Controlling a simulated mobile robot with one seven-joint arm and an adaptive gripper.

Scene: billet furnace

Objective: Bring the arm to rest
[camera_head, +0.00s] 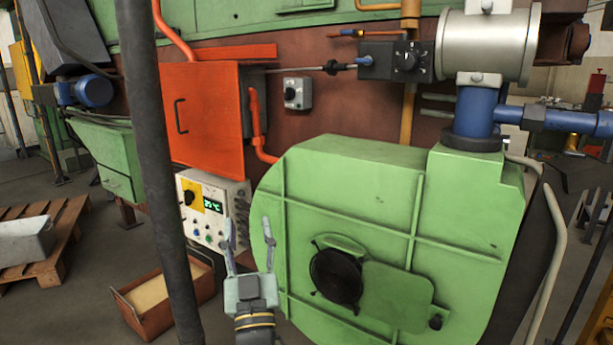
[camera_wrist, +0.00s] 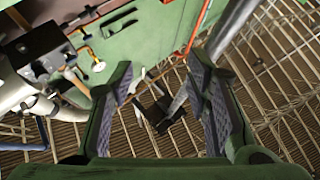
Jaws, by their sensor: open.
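My gripper (camera_head: 248,245) is in the lower middle of the head view, with its two fingers pointing up and apart. It is open and nothing shows between the fingers. It stands in front of the left edge of the green blower housing (camera_head: 385,200), to the right of the white control box (camera_head: 212,212) with its lit display. I cannot tell the gap between the gripper and the housing. In the wrist view, both fingers of my gripper (camera_wrist: 165,105) are spread, with roof beams and part of the green furnace wall behind them.
A dark vertical post (camera_head: 160,150) stands left of my gripper. A brown sand-filled box (camera_head: 165,310) and a wooden pallet (camera_head: 70,225) are on the floor at left. A blue pipe (camera_head: 475,112) and a silver cylinder (camera_head: 485,45) are at upper right.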

